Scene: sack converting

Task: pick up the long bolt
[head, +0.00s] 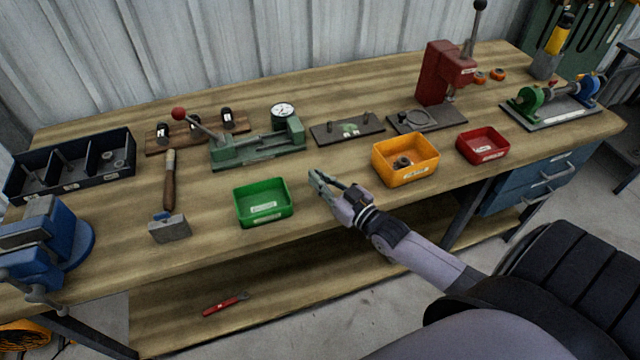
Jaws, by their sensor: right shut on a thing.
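My right gripper (326,184) is just above the front part of the workbench, between the green bin and the orange bin. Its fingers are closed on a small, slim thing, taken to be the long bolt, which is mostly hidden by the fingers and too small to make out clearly. My left gripper is not in view. A dark divided tray (72,188) stands at the far left, with slim grey pieces and ring-like parts in its compartments.
A green bin (263,216), an orange bin (408,172) with a dark part inside and a red bin (483,156) line the front of the workbench (340,160). Behind stand a green clamp fixture (258,147) and a red press (436,75). A blue vise (45,240) is front left.

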